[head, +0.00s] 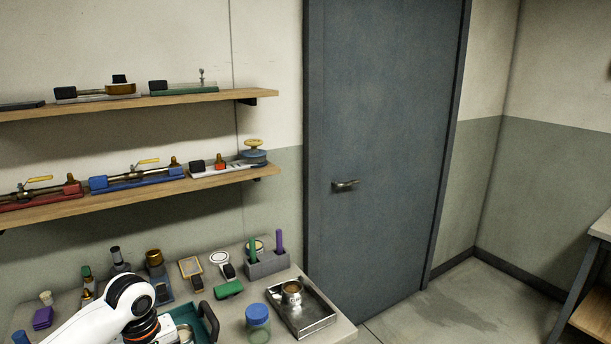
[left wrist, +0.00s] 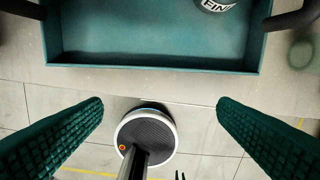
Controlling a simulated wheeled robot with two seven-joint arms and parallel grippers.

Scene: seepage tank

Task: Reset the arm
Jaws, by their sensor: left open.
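My left arm (head: 98,318) is white and comes in at the bottom left of the head view, over the near end of the table. Its gripper is hidden below the wrist there. In the left wrist view my left gripper (left wrist: 160,103) has its two dark green ribbed fingers wide apart, with nothing between them. It points down near the edge of a teal tray (left wrist: 155,68), apart from it as far as I can see. The tray also shows partly behind my arm in the head view (head: 203,331). My right gripper is not in view.
A jar with a blue lid (head: 258,322), a metal tray (head: 318,323) holding a round tin, and a grey rack (head: 267,264) crowd the table. Two wooden shelves (head: 215,181) with instruments hang above. A grey door (head: 385,120) is shut. Floor at right is clear.

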